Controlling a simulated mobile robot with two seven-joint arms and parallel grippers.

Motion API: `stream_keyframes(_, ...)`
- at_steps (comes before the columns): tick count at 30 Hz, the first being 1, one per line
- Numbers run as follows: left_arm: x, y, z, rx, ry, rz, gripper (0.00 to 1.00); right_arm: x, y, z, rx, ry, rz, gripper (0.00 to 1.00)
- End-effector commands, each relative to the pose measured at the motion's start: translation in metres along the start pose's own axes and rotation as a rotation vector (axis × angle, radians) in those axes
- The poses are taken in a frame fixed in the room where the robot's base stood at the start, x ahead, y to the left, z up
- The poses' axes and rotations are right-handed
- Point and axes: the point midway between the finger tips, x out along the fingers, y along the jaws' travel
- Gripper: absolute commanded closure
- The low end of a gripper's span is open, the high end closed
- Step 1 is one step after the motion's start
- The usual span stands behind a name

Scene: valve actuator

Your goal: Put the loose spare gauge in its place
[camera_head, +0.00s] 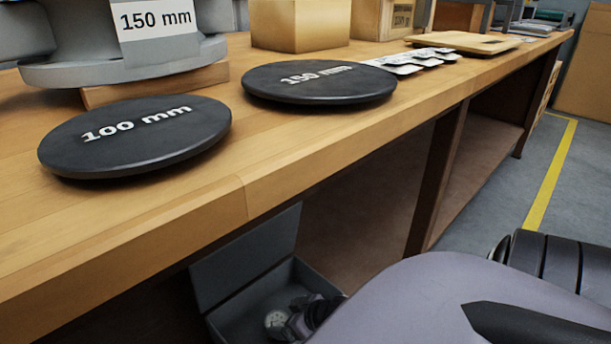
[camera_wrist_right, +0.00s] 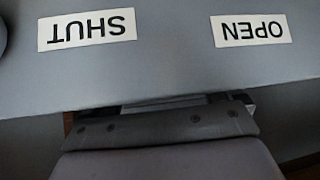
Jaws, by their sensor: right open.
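A small pale round item (camera_head: 275,320) shows low in the head view, inside an open grey box (camera_head: 235,262) below the bench edge. It may be the gauge, but it is too small and dark to tell. My right gripper (camera_head: 305,312) is a dark, partly hidden shape at the box, right beside the round item; it is open. My right forearm covers its right side. In the right wrist view, a grey surface (camera_wrist_right: 160,75) carries upside-down SHUT (camera_wrist_right: 87,29) and OPEN (camera_wrist_right: 251,30) labels. No gauge can be made out there. My left gripper is not in view.
The wooden bench (camera_head: 330,130) carries a black 100 mm disc (camera_head: 140,145), a black 150 mm disc (camera_head: 320,90) and a grey flanged body (camera_head: 125,65) labelled 150 mm. A wooden block (camera_head: 300,30) stands behind.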

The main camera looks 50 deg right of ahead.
Motion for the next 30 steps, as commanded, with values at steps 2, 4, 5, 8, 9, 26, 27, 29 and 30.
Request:
stream_keyframes(2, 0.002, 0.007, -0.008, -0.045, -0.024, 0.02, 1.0, -0.022, 0.0, -0.004, 0.001, -0.001, 0.0, 0.08)
stream_keyframes(4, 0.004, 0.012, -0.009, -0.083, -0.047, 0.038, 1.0, -0.036, 0.0, -0.005, 0.002, 0.001, 0.0, 0.08)
stream_keyframes(5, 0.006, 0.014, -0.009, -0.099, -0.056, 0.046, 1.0, -0.042, 0.0, -0.005, 0.002, 0.002, 0.0, 0.08)
stream_keyframes(8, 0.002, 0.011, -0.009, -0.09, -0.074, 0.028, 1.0, -0.059, 0.0, -0.006, 0.003, 0.006, -0.001, 0.08)
stream_keyframes(9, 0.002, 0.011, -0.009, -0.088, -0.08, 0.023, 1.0, -0.066, 0.001, -0.006, 0.003, 0.006, 0.0, 0.08)
stream_keyframes(26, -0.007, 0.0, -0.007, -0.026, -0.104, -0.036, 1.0, -0.094, 0.001, -0.005, 0.004, 0.013, 0.001, 0.08)
stream_keyframes(27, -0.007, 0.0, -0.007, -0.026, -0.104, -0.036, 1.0, -0.094, 0.001, -0.005, 0.004, 0.013, 0.001, 0.08)
stream_keyframes(29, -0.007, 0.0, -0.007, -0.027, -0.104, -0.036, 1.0, -0.094, 0.001, -0.005, 0.004, 0.013, 0.001, 0.08)
stream_keyframes(30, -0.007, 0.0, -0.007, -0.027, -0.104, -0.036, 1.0, -0.094, 0.001, -0.005, 0.004, 0.013, 0.001, 0.08)
